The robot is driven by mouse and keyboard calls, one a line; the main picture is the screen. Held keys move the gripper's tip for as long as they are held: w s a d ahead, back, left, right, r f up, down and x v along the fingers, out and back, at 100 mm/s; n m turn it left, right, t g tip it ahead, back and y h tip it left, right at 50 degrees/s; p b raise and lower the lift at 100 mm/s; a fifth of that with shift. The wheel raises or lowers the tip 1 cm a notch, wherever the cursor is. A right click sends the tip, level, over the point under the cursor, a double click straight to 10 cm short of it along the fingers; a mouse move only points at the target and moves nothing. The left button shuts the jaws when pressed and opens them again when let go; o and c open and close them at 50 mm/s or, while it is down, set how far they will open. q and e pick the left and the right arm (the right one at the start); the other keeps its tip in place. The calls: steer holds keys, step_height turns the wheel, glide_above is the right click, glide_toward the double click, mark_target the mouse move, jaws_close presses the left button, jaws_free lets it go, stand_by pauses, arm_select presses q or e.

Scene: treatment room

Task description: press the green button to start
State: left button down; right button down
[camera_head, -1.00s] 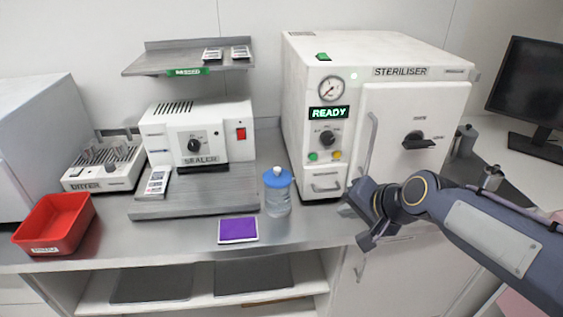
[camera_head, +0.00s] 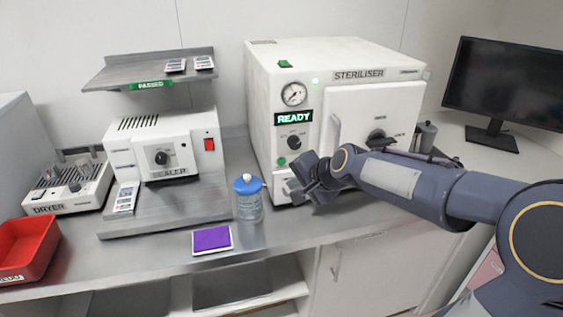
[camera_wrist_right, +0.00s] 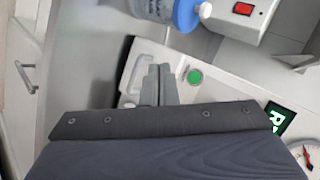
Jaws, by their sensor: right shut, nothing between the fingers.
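The white steriliser (camera_head: 262,110) stands on the counter, its display (camera_head: 293,118) reading READY. Its round green button (camera_head: 281,162) sits low on the front panel, below the dial; it also shows in the right wrist view (camera_wrist_right: 195,76). My right gripper (camera_head: 292,190) is shut and empty, in front of the lower panel, below and slightly right of the button. In the right wrist view the closed fingers (camera_wrist_right: 159,80) point at the panel, beside the button and apart from it in the picture. The yellow button is hidden behind my gripper. My left gripper is not in view.
A blue-capped bottle (camera_head: 249,200) stands just left of the steriliser. A purple pad (camera_head: 212,239) lies at the counter's front edge. The sealer (camera_head: 190,140), dryer (camera_head: 70,193) and red tray (camera_head: 25,247) are further left. A monitor (camera_head: 505,85) stands at the right.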

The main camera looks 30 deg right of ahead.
mark_target(282, 162)
steer(key=shift+w+d+p, duration=0.25)
steer(key=shift+w+p, duration=0.05)
steer(key=shift+w, duration=0.75)
steer(key=shift+w+d+p, duration=0.25)
steer(key=shift+w, duration=0.85)
steer(key=shift+w+d+p, duration=0.25)
steer(key=shift+w+p, duration=0.05)
steer(key=shift+w, duration=0.75)
steer(key=shift+w+d, duration=0.1)
steer(key=shift+w, duration=0.3)
steer(key=shift+w+d, duration=0.1)
steer(key=shift+w, duration=0.25)
stand_by(0.4)
steer(key=shift+s+a, duration=0.2)
steer(key=shift+s, duration=0.55)
